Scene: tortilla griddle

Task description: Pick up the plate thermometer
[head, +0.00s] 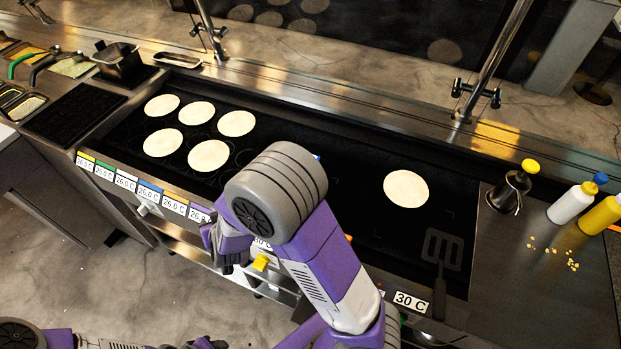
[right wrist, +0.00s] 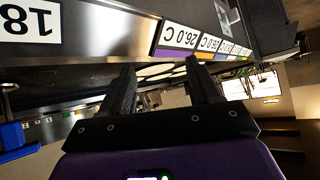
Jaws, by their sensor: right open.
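I cannot single out the plate thermometer with certainty in either view. Temperature displays (head: 125,182) reading about 26 C run along the griddle's front edge. Another display (head: 410,301) reads 30 C at the right. In the right wrist view, a 26.0 C display (right wrist: 181,37) with a purple strip appears upside down beyond my fingers. My right gripper (right wrist: 161,68) is open with nothing held between its fingers. In the head view it hangs in front of the griddle's front panel, partly hidden by my arm. My left gripper (head: 205,343) is barely visible at the bottom edge.
The black griddle (head: 330,200) carries several pale tortillas (head: 406,188) and a spatula (head: 441,262). A yellow knob (head: 260,262) is on the front panel. Floor in front is clear.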

